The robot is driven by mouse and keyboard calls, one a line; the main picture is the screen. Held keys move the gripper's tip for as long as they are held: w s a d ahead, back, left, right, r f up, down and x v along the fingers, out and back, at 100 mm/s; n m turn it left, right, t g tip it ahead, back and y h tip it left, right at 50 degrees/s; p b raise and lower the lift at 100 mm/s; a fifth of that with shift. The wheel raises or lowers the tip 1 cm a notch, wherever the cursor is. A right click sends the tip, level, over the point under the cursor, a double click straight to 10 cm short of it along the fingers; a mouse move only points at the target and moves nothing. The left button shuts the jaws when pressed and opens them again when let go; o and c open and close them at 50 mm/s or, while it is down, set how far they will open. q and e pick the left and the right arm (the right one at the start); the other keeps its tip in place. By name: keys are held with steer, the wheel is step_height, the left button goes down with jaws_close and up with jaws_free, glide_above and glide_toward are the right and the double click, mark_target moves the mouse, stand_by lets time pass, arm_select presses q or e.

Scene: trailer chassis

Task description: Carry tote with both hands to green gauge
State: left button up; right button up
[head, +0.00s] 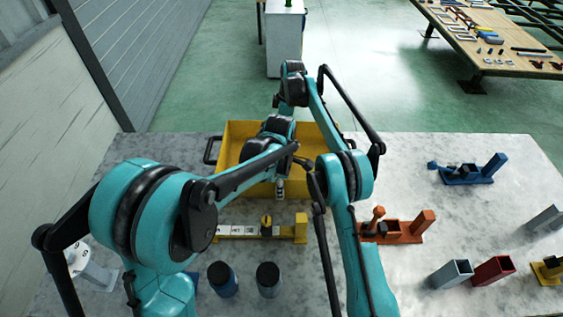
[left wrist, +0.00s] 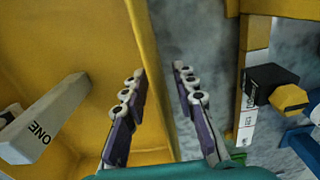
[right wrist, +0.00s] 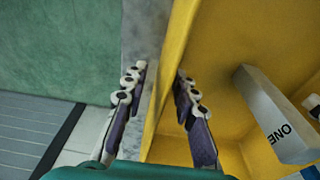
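The yellow tote (head: 237,132) stands at the table's far edge, partly hidden by my arms. A grey block marked ONE (left wrist: 50,118) lies inside it and also shows in the right wrist view (right wrist: 275,115). My left gripper (head: 280,188) is at the tote's near wall; in the left wrist view its open fingers (left wrist: 160,75) straddle that wall's rim. My right gripper (right wrist: 162,80) is open, with its fingers on either side of the far wall; its fingers are hidden in the head view. A small green thing (head: 288,3) on the white cabinet may be the green gauge, cut off by the frame.
The white cabinet (head: 285,40) stands on the floor beyond the table. A yellow gauge (head: 300,228) lies close in front of the tote. An orange fixture (head: 400,236), a blue fixture (head: 470,175) and dark cups (head: 222,279) stand on the table (head: 430,145). Green floor lies beyond.

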arm_select(q)
jaws_close()
arm_select(e)
jaws_close()
arm_select(q)
steer(key=shift+r, duration=0.15)
arm_select(e)
steer(key=shift+r, duration=0.2)
